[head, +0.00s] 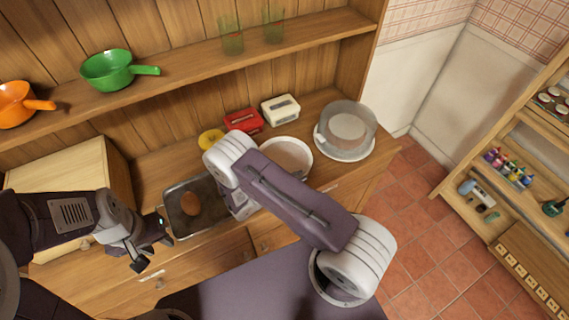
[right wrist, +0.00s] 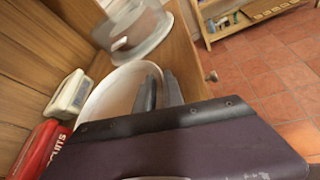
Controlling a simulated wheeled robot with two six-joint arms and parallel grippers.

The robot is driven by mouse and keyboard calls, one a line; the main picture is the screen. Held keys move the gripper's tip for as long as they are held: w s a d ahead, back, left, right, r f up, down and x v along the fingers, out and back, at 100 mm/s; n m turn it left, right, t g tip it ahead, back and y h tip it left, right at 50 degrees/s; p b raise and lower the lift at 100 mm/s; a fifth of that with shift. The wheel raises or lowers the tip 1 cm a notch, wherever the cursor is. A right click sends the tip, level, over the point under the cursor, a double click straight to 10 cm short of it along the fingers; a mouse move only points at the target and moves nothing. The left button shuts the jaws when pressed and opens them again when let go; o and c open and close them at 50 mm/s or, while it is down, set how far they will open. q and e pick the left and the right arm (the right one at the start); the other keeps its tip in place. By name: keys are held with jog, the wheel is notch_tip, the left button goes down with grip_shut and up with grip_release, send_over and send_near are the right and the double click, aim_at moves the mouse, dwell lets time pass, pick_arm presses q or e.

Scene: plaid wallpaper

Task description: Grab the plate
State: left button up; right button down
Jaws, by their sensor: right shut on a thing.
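The white round plate (head: 292,153) is on the wooden counter in the head view, partly hidden by my right arm. In the right wrist view the plate (right wrist: 108,97) lies under my right gripper (right wrist: 160,92), whose two dark fingers are shut on its rim. In the head view the right fingers are hidden behind the arm. My left gripper (head: 152,252) is open and empty in front of the counter, left of the plate and near the metal tray.
A cake stand with a clear cover (head: 346,132) stands close right of the plate. A red box (head: 244,121) and a cream box (head: 281,109) are behind it. A metal tray (head: 176,222) holds a brown round item. Shelves rise behind.

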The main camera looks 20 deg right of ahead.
jog(key=shift+a+f, duration=0.1)
dwell(0.4)
notch_tip(320, 180, up, 10)
jog(key=shift+w+b, duration=0.15)
jog(key=shift+b, duration=0.15)
